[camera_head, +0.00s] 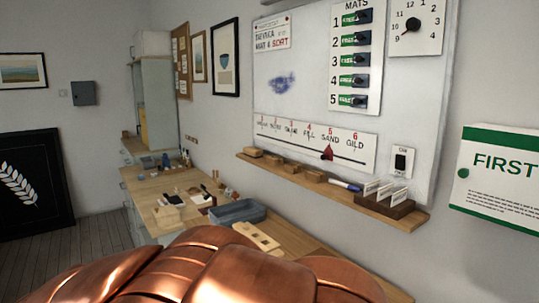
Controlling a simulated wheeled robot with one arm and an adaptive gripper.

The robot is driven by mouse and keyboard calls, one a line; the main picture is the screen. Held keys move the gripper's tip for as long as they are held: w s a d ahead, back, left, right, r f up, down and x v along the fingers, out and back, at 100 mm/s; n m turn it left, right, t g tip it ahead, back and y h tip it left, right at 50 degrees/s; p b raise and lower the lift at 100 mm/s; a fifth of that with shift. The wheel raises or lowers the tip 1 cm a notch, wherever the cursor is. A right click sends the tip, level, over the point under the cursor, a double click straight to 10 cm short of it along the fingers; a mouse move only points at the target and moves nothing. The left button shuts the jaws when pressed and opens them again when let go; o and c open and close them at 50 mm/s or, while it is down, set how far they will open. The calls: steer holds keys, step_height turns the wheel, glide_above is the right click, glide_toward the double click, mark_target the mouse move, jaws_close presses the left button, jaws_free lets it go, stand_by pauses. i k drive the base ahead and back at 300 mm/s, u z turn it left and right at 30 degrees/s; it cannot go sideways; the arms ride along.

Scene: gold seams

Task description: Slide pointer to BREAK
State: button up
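A white strip (290,142) with numbered marks from 1 to 6 is fixed low on the whiteboard, above a wooden ledge. A small red pointer (327,153) sits on the strip's line under 5, labelled SAND. The labels FILL and GILD stand on either side of SAND. The labels at the left end, at 1 to 3, are too small to read surely, so I cannot confirm which one says BREAK. My gripper is not in view, and nothing touches the pointer.
The wooden ledge (340,192) below the strip holds wooden blocks (270,160), a blue marker (345,185) and a card holder (384,202). A switch (401,161) is right of the strip. A workbench (150,190) with a grey-blue tray (238,212) stands below.

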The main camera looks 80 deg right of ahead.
mark_target(328, 155)
steer(key=u, duration=1.1)
steer(key=i, duration=0.65)
steer(key=z, duration=4)
steer(key=k, duration=0.6)
steer(key=u, duration=0.95)
steer(key=i, duration=0.95)
steer(key=z, duration=0.15)
